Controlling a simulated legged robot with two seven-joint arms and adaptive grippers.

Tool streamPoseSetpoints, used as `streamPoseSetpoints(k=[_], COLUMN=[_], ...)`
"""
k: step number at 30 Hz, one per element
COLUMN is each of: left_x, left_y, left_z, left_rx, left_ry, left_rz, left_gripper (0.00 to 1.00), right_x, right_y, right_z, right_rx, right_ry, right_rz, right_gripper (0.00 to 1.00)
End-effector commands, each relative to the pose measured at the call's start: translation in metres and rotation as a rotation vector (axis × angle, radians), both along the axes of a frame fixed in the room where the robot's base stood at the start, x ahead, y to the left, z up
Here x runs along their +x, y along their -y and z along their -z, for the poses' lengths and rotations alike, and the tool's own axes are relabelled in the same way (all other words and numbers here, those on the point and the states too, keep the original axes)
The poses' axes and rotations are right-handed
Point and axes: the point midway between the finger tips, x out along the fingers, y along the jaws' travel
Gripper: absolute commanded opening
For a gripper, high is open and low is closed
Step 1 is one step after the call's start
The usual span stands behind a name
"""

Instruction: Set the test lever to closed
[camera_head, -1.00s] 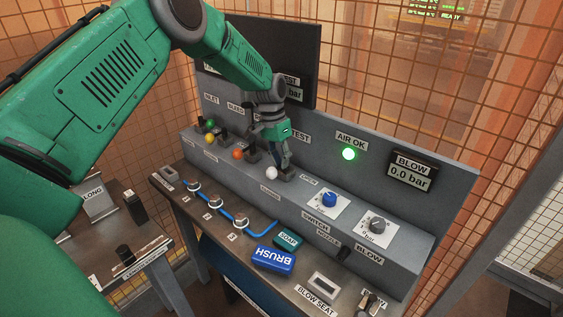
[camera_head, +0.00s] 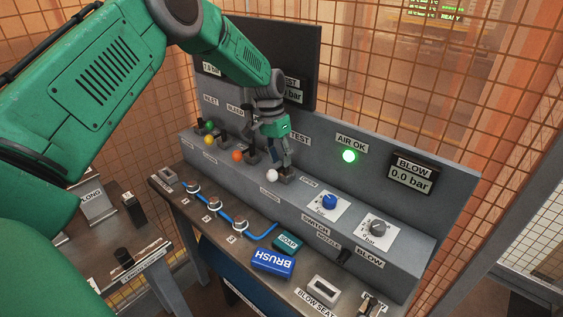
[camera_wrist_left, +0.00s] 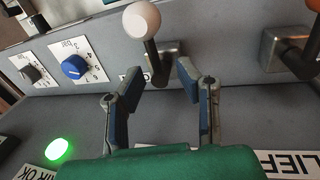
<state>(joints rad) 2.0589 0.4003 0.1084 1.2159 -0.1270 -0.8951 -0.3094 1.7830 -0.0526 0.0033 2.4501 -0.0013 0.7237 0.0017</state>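The test lever has a white ball knob (camera_head: 272,175) on a short dark stem, in front of the TEST label on the grey panel. In the left wrist view its white knob (camera_wrist_left: 142,20) tilts up from a square metal base at the top middle. My left gripper (camera_head: 284,160) is just above and behind the lever base. In the left wrist view the left gripper (camera_wrist_left: 161,80) is open, its two fingers apart near the base with nothing clearly between them. Whether a finger touches the stem cannot be told. My right gripper is in neither view.
An orange-knob lever (camera_head: 238,154) stands left of the white one, with yellow (camera_head: 209,140) and green (camera_head: 210,124) knobs further left. A blue dial (camera_head: 330,201) and a grey dial (camera_head: 377,227) are to the right.

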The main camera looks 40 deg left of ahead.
Motion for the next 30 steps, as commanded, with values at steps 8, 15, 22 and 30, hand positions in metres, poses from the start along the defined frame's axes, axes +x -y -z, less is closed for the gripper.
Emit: streamPoseSetpoints(k=[8, 15, 22, 30], left_x=[0.005, 0.007, 0.007, 0.007], left_y=[-0.013, -0.022, -0.023, -0.023], left_z=[-0.058, -0.092, -0.101, -0.101], left_rx=[0.0, -0.001, -0.002, -0.002], left_ry=[0.005, 0.001, -0.001, 0.0], left_rz=[0.0, 0.001, 0.001, 0.001], left_gripper=[0.3, 0.3, 0.3, 0.3], right_x=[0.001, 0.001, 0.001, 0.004], right_y=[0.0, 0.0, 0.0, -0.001], right_z=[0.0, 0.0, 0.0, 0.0], right_rx=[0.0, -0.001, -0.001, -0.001], right_ry=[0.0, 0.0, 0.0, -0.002], right_rz=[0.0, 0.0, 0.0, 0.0], right_gripper=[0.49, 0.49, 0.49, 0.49])
